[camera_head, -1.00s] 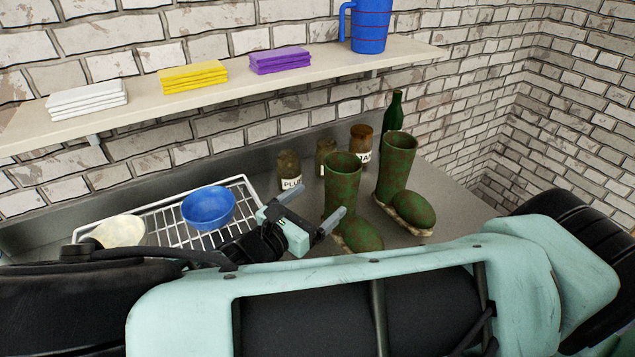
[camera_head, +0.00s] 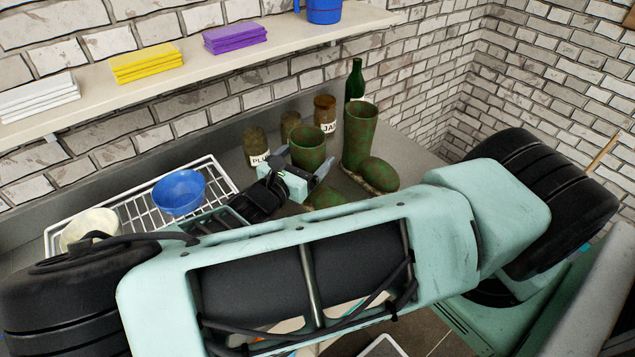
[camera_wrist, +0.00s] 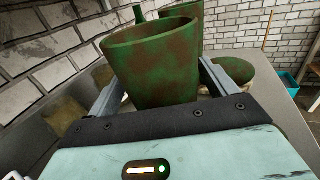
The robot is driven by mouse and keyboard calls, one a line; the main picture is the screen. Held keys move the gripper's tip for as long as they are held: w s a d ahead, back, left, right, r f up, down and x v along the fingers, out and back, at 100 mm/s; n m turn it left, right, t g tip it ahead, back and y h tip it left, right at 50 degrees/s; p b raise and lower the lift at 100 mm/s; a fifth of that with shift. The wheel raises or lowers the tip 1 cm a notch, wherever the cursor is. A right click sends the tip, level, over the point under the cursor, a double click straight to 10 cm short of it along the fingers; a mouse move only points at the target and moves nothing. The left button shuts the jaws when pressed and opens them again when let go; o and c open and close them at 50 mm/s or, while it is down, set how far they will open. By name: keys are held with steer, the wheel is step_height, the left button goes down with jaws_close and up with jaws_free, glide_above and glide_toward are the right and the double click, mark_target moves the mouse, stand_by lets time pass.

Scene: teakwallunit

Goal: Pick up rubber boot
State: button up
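Two green, rust-mottled rubber boots stand upright side by side on the counter. The nearer boot (camera_head: 309,146) has its shaft between the fingers of my gripper (camera_head: 306,158), and my arm partly hides its foot. The other boot (camera_head: 360,138) stands just to the right and behind. In the wrist view the nearer boot's shaft (camera_wrist: 158,70) fills the space between the fingers of my gripper (camera_wrist: 165,75). The fingers are spread, one on each side, near the shaft. I cannot tell whether either finger touches it. The farther boot also shows behind it (camera_wrist: 235,70).
Several jars (camera_head: 256,147) and a green bottle (camera_head: 355,80) stand behind the boots. A wire rack (camera_head: 218,185) with a blue bowl (camera_head: 179,192) and a pale bowl (camera_head: 89,230) lies left. A shelf (camera_head: 190,88) with folded cloths runs above the counter.

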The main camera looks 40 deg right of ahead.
steer(key=c, duration=1.4)
steer(key=shift+o, duration=0.2)
steer(key=shift+r, duration=0.1)
